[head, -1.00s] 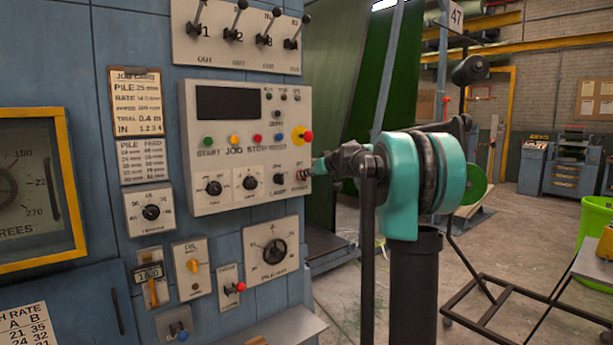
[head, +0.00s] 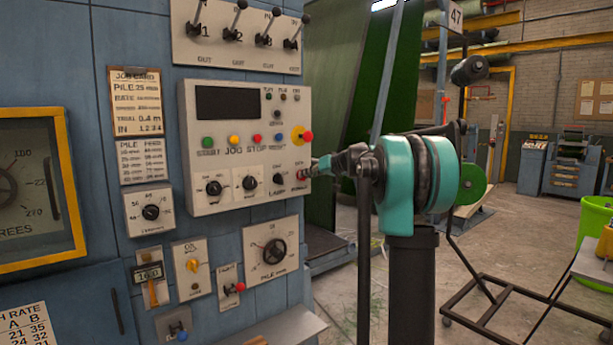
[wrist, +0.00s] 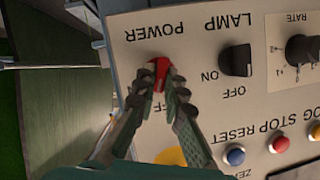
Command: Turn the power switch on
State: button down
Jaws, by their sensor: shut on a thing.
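The wrist view is upside down. My gripper (wrist: 159,80) has its two fingertips closed on the red switch, which hides much of it. In the head view my gripper (head: 313,172) reaches the lower right corner of the panel (head: 225,135) from the right. The switch is too small there to tell its position.
The black lamp switch (wrist: 236,61) sits beside the power switch. A red emergency button on a yellow disc (head: 303,135) is just above. Coloured push buttons and knobs fill the panel. Open floor (head: 500,245) lies to the right.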

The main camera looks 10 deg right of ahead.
jog(key=m+y, duration=0.2)
jog(key=m, duration=0.1)
jog(key=m+y, duration=0.2)
jog(key=m, duration=0.2)
jog(key=f+m+y, duration=0.1)
jog(key=m, duration=0.2)
jog(key=shift+w+d+m+y, duration=0.2)
jog(key=shift+d+m+y, duration=0.1)
jog(key=shift+d+y, duration=0.1)
dwell(0.4)
jog(key=c, duration=1.6)
grip_release()
jog(key=v, duration=1.2)
jog(key=shift+a+f, duration=0.1)
